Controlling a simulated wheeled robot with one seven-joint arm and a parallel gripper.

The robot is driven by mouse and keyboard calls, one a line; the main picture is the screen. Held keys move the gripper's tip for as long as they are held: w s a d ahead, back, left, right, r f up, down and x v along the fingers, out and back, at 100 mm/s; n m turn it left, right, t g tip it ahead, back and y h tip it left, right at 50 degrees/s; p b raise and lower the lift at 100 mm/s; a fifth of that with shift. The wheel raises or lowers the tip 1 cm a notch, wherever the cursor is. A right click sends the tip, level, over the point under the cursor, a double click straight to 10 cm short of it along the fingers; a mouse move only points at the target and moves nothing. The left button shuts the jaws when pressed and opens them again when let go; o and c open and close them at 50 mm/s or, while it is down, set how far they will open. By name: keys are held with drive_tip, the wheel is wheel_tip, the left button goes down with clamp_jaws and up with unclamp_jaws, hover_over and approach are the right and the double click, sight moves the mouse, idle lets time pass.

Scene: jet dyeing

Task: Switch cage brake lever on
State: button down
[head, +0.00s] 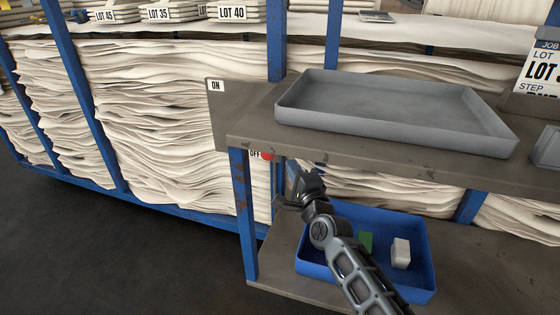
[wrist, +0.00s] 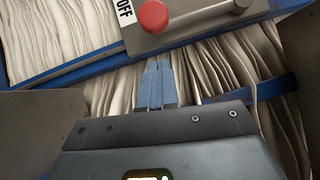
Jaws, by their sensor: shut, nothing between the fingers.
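The brake lever's red knob (head: 267,156) shows beside the OFF label (head: 254,154), under the front edge of the table. In the wrist view the red knob (wrist: 153,16) sits at the top, next to the OFF label (wrist: 125,11), with a grey metal arm (wrist: 205,14) running right from it. The ON label (head: 215,86) is higher, on the plate at the table's left end. My gripper (head: 293,172) is just right of and below the knob in the head view. Its blue-grey fingers (wrist: 158,68) are together, empty, and appear apart from the knob.
A grey tray (head: 290,112) rests on the tabletop (head: 250,130). A blue bin (head: 420,235) holding a green and a white block stands on the lower shelf, behind my arm. A blue table leg (head: 244,215) is left of my gripper. Caged folded cloth (head: 175,120) fills the back.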

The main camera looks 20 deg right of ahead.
drive_tip(key=shift+w+a+r+p, duration=0.15)
drive_tip(key=shift+w+a+p, duration=0.15)
drive_tip(key=shift+w+a, duration=0.4)
drive_tip(key=shift+w+a+r+p, duration=0.1)
drive_tip(key=shift+w+a+p, duration=0.15)
drive_tip(key=shift+w+a, duration=0.4)
drive_tip(key=shift+s+a, duration=0.1)
drive_tip(key=shift+a, duration=0.05)
